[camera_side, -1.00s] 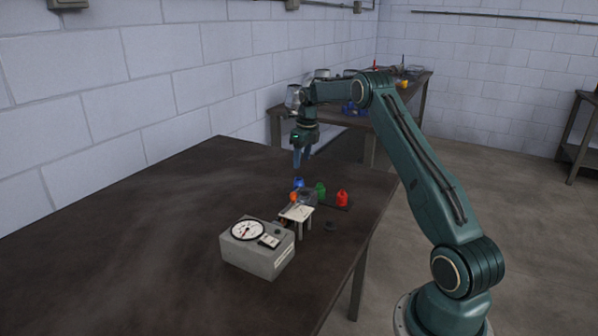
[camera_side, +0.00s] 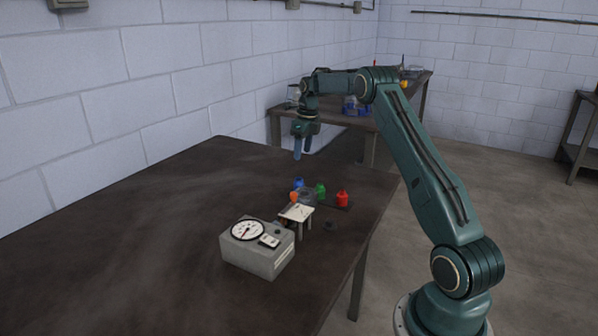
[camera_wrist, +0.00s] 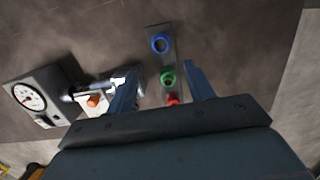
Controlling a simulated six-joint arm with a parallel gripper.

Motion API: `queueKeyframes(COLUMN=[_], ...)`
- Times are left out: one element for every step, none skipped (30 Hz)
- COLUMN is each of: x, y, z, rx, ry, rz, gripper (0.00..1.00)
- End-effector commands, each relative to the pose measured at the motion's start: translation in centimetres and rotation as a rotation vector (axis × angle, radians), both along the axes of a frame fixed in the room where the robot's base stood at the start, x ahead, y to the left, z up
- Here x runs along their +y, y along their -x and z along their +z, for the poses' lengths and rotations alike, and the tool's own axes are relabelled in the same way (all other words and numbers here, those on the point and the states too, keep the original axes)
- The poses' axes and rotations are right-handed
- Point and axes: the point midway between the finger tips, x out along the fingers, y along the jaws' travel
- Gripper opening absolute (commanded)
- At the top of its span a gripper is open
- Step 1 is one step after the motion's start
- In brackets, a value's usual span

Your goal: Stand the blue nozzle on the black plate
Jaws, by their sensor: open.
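The blue nozzle (camera_side: 299,183) stands at the far end of a dark grey strip, in line with a green and a red nozzle. In the wrist view the blue nozzle (camera_wrist: 161,43) shows from above as a ring, beyond the fingertips. My gripper (camera_side: 302,157) is open and empty, above and behind the blue nozzle, apart from it. Its two fingers (camera_wrist: 160,78) show spread in the wrist view.
The green nozzle (camera_side: 320,190) and red nozzle (camera_side: 342,199) stand close to the blue one. An orange piece (camera_side: 294,197), a small white stand (camera_side: 297,212) and a grey gauge box (camera_side: 257,247) are nearby. The table's left side is clear.

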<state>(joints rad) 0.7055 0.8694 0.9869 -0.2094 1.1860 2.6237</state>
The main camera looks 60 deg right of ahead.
Motion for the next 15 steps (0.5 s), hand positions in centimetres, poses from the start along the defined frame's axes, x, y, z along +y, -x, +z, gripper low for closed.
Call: queueKeyframes(x=[0.3,0.5,0.8,1.1,1.5,2.1,2.6,3.2,4.0,4.7,5.4,6.4,7.3,8.1,9.1], y=[-0.1,-0.1,-0.1,-0.2,-0.2,-0.2,-0.2,-0.2,-0.2,-0.2,-0.1,0.0,0.1,0.2,0.5], z=[0.3,0.5,0.9,1.2,1.6,2.2,2.7,3.2,4.0,4.7,5.3,6.1,6.8,7.5,8.4], rx=[-0.002,-0.003,-0.005,-0.007,-0.010,-0.013,-0.016,-0.018,-0.023,-0.027,-0.031,-0.035,-0.039,-0.044,-0.048], ry=[0.004,0.006,0.009,0.012,0.017,0.023,0.030,0.036,0.045,0.054,0.061,0.073,0.084,0.093,0.106], rz=[0.013,0.023,0.043,0.061,0.084,0.118,0.146,0.179,0.227,0.267,0.309,0.367,0.411,0.457,0.518], gripper=[0.53,0.53,0.53,0.53,0.53,0.53,0.53,0.53,0.53,0.53,0.53,0.53,0.53,0.53,0.53])
